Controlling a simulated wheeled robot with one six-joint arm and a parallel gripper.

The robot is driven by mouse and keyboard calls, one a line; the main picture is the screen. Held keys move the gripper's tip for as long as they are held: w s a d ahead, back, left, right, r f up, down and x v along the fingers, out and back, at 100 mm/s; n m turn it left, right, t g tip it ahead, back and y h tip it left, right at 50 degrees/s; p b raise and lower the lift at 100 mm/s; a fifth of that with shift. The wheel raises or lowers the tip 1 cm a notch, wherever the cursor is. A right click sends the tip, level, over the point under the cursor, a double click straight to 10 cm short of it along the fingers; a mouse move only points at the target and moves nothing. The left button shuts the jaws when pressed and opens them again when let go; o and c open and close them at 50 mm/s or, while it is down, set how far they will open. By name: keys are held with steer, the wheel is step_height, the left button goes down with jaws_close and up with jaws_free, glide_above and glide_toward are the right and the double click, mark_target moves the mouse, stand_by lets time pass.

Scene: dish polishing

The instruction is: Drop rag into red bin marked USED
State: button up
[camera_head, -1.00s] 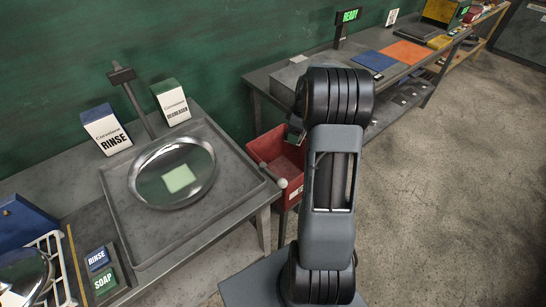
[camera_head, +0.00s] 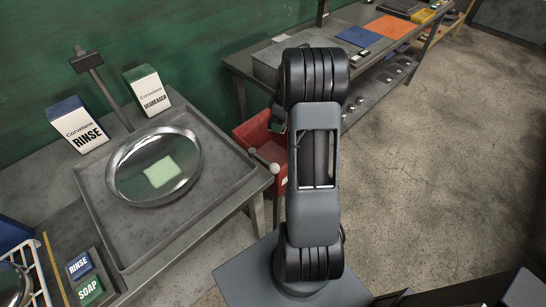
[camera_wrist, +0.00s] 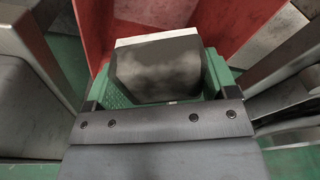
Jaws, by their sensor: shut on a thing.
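The red bin (camera_head: 252,130) stands behind my arm, between the two benches, and is partly hidden by it. I cannot read its marking. In the wrist view its red walls (camera_wrist: 245,28) rise around and beyond my gripper (camera_wrist: 160,88). My gripper is shut on a dark, smudged, block-shaped thing with a pale edge, which looks like the folded rag (camera_wrist: 158,70). Green dotted material shows on both sides of it. In the head view my arm hides the gripper's tip and the rag. I cannot tell how deep in the bin the rag is.
A near bench holds a grey tray (camera_head: 225,185) with a round shiny dish (camera_head: 195,160), a pale green square (camera_head: 160,172) lying in it. RINSE (camera_head: 78,125) and DEGREASER (camera_head: 148,92) boxes stand behind. Another bench (camera_head: 240,68) is beyond the bin. The floor at right is clear.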

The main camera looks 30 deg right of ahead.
steer(key=shift+f, duration=0.1)
steer(key=o, duration=0.8)
step_height(320, 180, up, 14)
steer(key=s+d, duration=0.1)
steer(key=shift+s+b, duration=0.2)
steer(key=shift+b, duration=0.1)
steer(key=shift+f, duration=0.15)
